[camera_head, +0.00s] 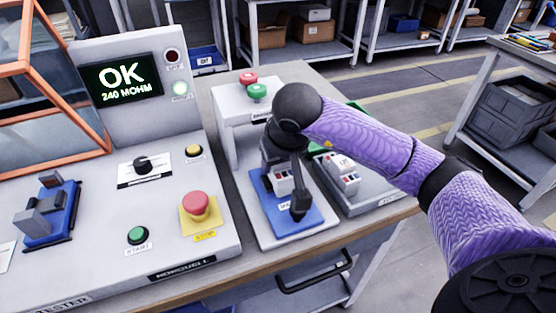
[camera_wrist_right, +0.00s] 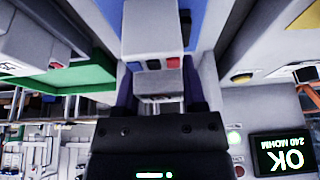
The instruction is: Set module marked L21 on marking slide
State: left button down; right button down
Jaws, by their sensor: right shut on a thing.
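My right gripper (camera_head: 284,172) points down over the blue marking slide (camera_head: 308,219) and is shut on a pale grey module (camera_head: 281,183). In the right wrist view the module (camera_wrist_right: 152,38) shows between the fingers, with red and dark spots on its face. Blue of the slide (camera_wrist_right: 207,22) shows beside it. The module is at the slide, but I cannot tell whether it rests on it. Its marking is not readable, and my gripper hides part of it. My left gripper is not in view.
The tester (camera_head: 130,215) stands left, its display (camera_head: 121,82) reading OK 240 MOHM; its blue fixture (camera_head: 48,218) looks empty. A marker stand (camera_head: 236,100) with red and green buttons is behind the slide. A grey tray (camera_head: 376,198) with other modules (camera_head: 341,178) sits close on the right.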

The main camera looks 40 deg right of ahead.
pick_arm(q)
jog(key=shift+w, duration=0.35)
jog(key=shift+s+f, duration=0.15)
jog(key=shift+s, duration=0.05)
pick_arm(e)
jog(key=shift+f, duration=0.15)
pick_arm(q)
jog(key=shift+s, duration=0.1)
pick_arm(e)
jog(key=shift+f, duration=0.1)
pick_arm(q)
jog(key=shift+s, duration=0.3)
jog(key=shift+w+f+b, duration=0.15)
jog(key=shift+b, duration=0.2)
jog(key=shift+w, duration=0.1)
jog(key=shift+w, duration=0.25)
pick_arm(e)
jog(key=shift+c, duration=0.4)
grip_release()
jog(key=shift+f, duration=0.1)
